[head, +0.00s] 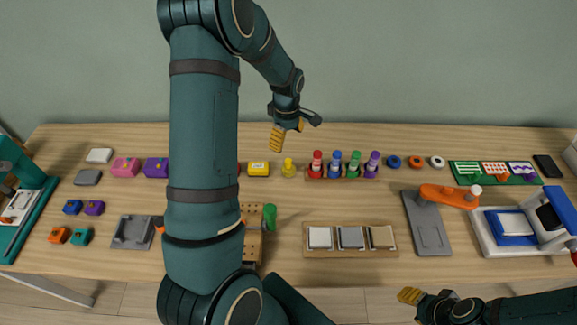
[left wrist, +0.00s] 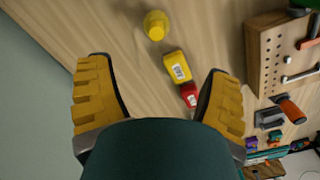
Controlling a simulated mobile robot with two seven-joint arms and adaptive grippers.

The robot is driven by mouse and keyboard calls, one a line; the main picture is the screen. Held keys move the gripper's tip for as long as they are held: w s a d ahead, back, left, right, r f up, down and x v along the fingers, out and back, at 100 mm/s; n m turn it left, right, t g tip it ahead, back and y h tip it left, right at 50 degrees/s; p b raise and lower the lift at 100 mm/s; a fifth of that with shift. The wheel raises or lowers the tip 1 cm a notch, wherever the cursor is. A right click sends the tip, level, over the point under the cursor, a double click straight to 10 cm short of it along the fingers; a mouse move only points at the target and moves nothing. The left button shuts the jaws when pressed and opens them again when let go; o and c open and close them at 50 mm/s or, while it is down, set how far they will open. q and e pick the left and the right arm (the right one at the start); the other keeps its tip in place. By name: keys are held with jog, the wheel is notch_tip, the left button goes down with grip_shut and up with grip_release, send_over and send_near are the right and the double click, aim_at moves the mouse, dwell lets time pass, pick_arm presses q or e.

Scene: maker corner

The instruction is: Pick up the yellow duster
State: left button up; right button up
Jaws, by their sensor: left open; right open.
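A small yellow bulb-shaped piece with a narrower top (head: 289,168), which looks like the yellow duster, stands upright on the wooden table, just left of the rack of coloured pieces. It also shows at the top of the left wrist view (left wrist: 156,25). My left gripper (head: 294,128) is open and empty above the table's back edge, beyond the duster and apart from it. In the left wrist view its fingers (left wrist: 159,98) are spread wide, with the duster ahead of them. My right gripper (head: 424,297) is open and empty, low beyond the table's front edge.
A yellow labelled box (head: 258,169) lies just left of the duster, with a red box (left wrist: 188,95) beside it. The rack (head: 342,174) of red, blue, green and purple pieces is close on the right. My left arm hides the table's left-centre. A pegboard (left wrist: 285,55) stands nearby.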

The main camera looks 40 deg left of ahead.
aim_at(287, 161)
pick_arm(q)
jog(key=shift+f+b, duration=0.4)
jog(key=shift+f, duration=0.35)
notch_tip(287, 161, down, 9)
jog(key=shift+r+b, duration=0.2)
jog(key=shift+b, duration=0.35)
jog(key=f, duration=0.5)
jog(key=shift+w+b, duration=0.3)
jog(key=shift+b, duration=0.05)
pick_arm(e)
jog(key=f, duration=0.3)
jog(key=shift+s+a+f, duration=0.15)
jog(key=shift+s+f, duration=0.1)
jog(key=shift+s, duration=0.1)
pick_arm(q)
jog(key=c, duration=1.2)
